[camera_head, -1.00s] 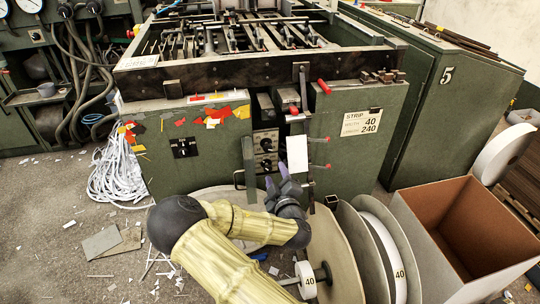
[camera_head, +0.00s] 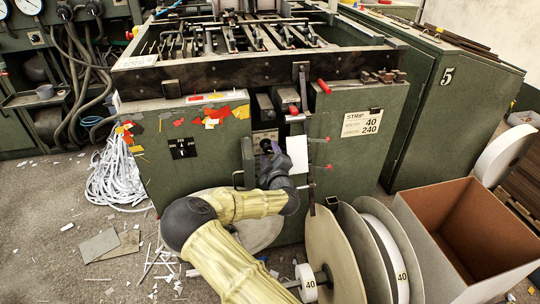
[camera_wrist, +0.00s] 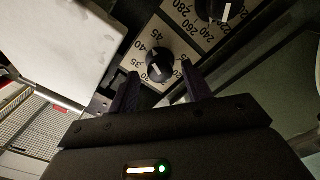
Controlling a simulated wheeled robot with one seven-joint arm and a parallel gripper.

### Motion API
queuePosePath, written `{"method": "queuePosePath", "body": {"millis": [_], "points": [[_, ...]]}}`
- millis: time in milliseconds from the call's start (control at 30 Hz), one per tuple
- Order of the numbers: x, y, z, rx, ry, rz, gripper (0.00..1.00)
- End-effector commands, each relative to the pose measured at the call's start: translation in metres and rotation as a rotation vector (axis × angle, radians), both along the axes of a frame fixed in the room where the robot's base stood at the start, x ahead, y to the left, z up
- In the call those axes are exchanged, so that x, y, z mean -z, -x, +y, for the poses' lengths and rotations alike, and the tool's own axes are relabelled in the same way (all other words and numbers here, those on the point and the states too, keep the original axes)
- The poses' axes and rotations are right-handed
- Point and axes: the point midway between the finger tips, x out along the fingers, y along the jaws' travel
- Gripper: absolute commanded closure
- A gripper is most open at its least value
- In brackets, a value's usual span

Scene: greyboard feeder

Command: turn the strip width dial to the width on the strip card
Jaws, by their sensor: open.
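The strip card (camera_head: 361,122) on the machine's green front reads STRIP with 40 and 240. The strip width dial, a black knob (camera_wrist: 159,66), sits on a pale plate with a small-number scale; 40 and 45 are legible. Its pointer setting is hard to read. My gripper (camera_wrist: 160,78) is open, with one dark finger on each side of the knob's near edge in the wrist view; contact cannot be told. In the head view my gripper (camera_head: 268,150) is in front of the dial panel and hides the lower knob.
A second dial (camera_wrist: 214,8) with numbers around 220 to 280 lies close by. A white sheet (camera_head: 297,153) hangs right of the panel, beside red-tipped levers (camera_head: 327,139). Large reels (camera_head: 332,252) and an open box (camera_head: 465,235) stand at the front right.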

Motion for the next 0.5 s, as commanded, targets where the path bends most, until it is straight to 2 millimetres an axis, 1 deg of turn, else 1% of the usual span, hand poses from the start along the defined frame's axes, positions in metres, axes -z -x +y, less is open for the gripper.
{"method": "queuePosePath", "body": {"millis": [33,67,100,167,200,267,300,500], "points": [[0.0000,0.0002,0.0003,-0.001,0.000,-0.001,0.51],[-0.0001,0.0003,0.0004,-0.001,0.000,-0.001,0.55],[-0.0001,0.0003,0.0005,-0.001,0.000,-0.001,0.63],[-0.0001,0.0003,0.0006,-0.001,0.000,-0.001,0.74],[-0.0001,0.0004,0.0007,-0.001,0.000,-0.001,0.82],[-0.0001,0.0005,0.0007,-0.001,0.000,-0.001,0.94],[0.0000,0.0005,0.0008,-0.001,0.000,0.000,0.96],[-0.0003,0.0005,0.0008,-0.002,0.029,-0.006,0.96]]}}
